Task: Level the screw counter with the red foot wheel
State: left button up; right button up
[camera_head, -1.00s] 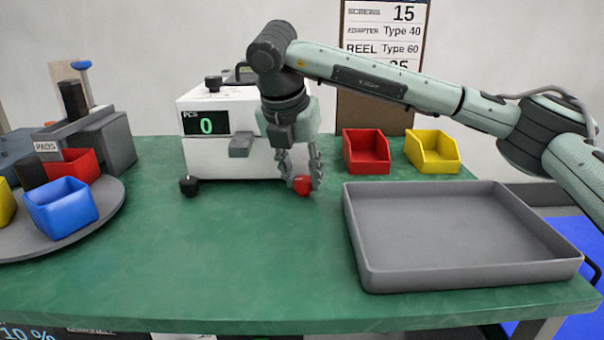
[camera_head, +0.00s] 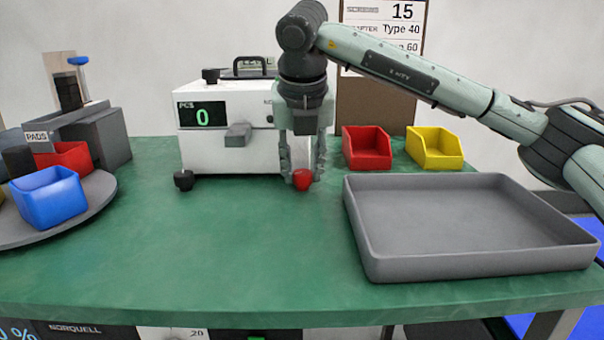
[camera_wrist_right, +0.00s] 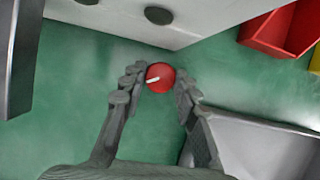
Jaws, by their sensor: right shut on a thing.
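The white screw counter (camera_head: 215,150) stands at the back of the green table, its display (camera_head: 203,115) reading 0. The red foot wheel (camera_head: 303,180) is at its front right corner, low by the tabletop. My right gripper (camera_head: 302,174) points down there, shut on the red foot wheel with a finger on either side. In the right wrist view the wheel (camera_wrist_right: 160,77), with a white mark on its top, sits between the fingertips. A black foot wheel (camera_head: 184,180) is at the front left corner. A level indicator is not discernible. My left gripper is not in view.
A large grey tray (camera_head: 480,267) lies at the right front. A red bin (camera_head: 367,158) and a yellow bin (camera_head: 434,158) stand behind it. A round turntable (camera_head: 85,215) carries bins, including a blue one (camera_head: 48,198), at left. The table's middle front is clear.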

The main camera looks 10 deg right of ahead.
jog(key=o, duration=1.2)
jog(key=shift+c, duration=0.2)
jog(key=v, duration=1.2)
